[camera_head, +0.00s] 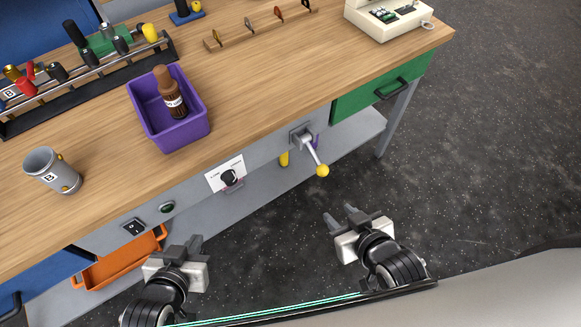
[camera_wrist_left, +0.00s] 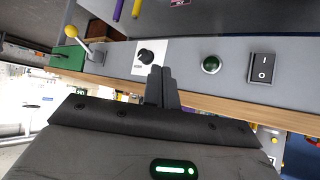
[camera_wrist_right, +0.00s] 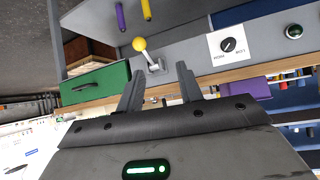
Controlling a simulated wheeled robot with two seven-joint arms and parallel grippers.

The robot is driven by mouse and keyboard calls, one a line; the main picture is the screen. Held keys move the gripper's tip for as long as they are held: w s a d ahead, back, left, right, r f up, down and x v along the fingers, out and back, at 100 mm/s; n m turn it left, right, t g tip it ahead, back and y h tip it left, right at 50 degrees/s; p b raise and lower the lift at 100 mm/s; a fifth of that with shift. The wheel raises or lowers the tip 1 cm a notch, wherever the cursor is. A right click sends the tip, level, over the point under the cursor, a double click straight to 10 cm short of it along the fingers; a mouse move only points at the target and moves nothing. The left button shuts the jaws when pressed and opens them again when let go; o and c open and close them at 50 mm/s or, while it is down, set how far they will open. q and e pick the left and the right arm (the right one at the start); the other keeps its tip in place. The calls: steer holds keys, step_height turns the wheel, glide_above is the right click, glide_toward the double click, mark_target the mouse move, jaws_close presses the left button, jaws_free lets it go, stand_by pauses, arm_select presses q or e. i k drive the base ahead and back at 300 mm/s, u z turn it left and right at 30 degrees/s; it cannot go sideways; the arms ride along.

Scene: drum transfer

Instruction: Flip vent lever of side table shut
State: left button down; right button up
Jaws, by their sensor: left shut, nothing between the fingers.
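The vent lever (camera_head: 313,154) is a grey metal arm with a yellow ball knob, mounted on the table's grey front panel beside the green drawer. In the head view it slants down and right from its bracket, out from the panel. The lever also shows in the left wrist view (camera_wrist_left: 88,41) and the right wrist view (camera_wrist_right: 149,56). My right gripper (camera_head: 340,213) is open and empty, in front of and apart from the knob; its fingers (camera_wrist_right: 160,72) are spread below the lever. My left gripper (camera_head: 189,244) is shut and empty, near the black switch, away from the lever.
The panel also holds a dial (camera_head: 229,177), a green button (camera_head: 167,207) and a black rocker switch (camera_head: 134,226). A green drawer (camera_head: 380,88) is right of the lever. A purple bin (camera_head: 171,137) with a brown bottle and a grey mug (camera_head: 50,171) stand on the tabletop.

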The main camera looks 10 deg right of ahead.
mark_target(322, 169)
steer(key=k, duration=0.9)
steer(key=z, duration=0.4)
